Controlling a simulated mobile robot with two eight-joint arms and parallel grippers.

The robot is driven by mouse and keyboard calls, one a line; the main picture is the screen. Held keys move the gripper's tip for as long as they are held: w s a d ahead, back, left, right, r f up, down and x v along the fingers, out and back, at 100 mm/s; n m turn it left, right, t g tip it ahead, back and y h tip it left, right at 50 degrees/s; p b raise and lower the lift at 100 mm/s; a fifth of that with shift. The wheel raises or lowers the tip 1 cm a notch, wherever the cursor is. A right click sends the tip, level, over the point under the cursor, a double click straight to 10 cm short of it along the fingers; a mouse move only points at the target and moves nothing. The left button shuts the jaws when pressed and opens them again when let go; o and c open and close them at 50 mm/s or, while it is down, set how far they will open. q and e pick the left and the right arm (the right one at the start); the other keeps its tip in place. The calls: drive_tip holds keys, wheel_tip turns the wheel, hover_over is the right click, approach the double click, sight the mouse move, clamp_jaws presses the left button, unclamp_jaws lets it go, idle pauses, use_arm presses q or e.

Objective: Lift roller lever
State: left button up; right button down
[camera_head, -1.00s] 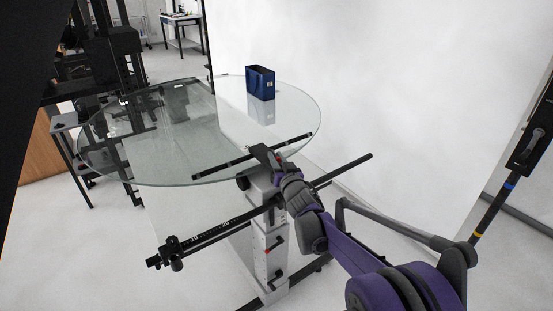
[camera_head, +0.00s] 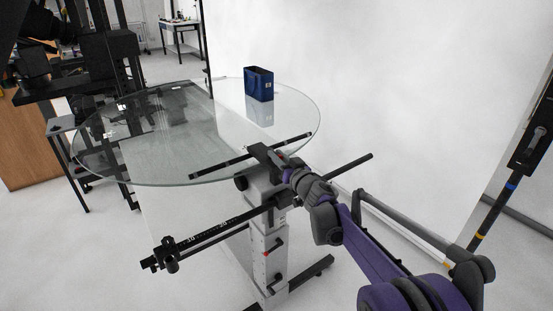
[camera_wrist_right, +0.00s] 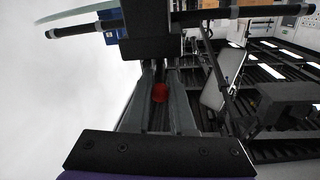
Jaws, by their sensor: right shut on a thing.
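My right gripper (camera_head: 279,161) is at the top of the grey stand (camera_head: 268,230), under the near edge of the glass turntable (camera_head: 150,165). In the right wrist view its two fingers (camera_wrist_right: 160,82) point away from the camera. A red round-ended part, which I take for the roller lever (camera_wrist_right: 160,92), shows between them, and the gripper is shut on it. In the head view the gripper hides this part. A black roller bracket (camera_head: 262,152) stands just beyond the gripper, close to the glass rim. My left gripper is out of view.
A dark blue box (camera_head: 259,84) stands on the glass at the back. A black rod (camera_head: 215,233) with a scale runs left from the stand. A white backdrop (camera_head: 370,90) stands behind.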

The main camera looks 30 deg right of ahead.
drive_tip(key=c, duration=0.8)
unclamp_jaws()
drive_tip(key=shift+d, duration=0.1)
drive_tip(key=shift+c, duration=0.2)
drive_tip(key=s, duration=1.1)
drive_tip(key=shift+a, duration=0.25)
